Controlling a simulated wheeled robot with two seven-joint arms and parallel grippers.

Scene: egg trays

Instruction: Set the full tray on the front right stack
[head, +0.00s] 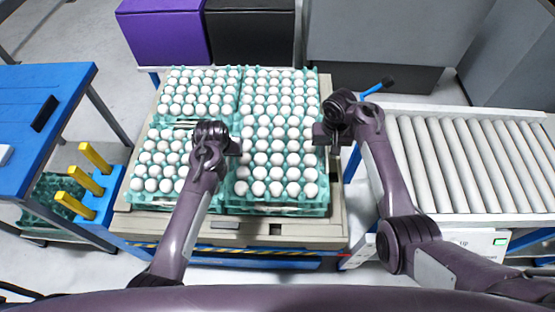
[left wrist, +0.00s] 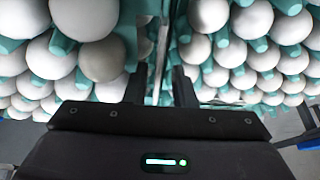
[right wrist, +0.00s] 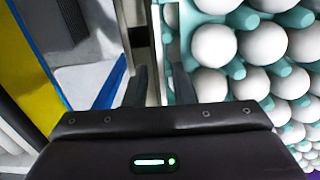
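The full tray (head: 328,188) is a teal tray of white eggs lying level on the front right stack (head: 280,210); I see no clear gap beneath it. My left gripper (head: 236,147) is at its left side, between the front stacks. In the left wrist view the left gripper (left wrist: 160,88) has its fingers apart, with thin teal rims between them. My right gripper (head: 321,134) is at the tray's right side. In the right wrist view the right gripper (right wrist: 162,85) has its fingers apart around the tray's edge, with space showing between.
The front left stack (head: 128,190) and two rear stacks share the pallet (head: 290,236). A roller conveyor (head: 460,165) is at right. A blue table (head: 50,90) and yellow posts (head: 85,180) are at left. Purple (head: 160,35) and black boxes (head: 250,35) stand behind.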

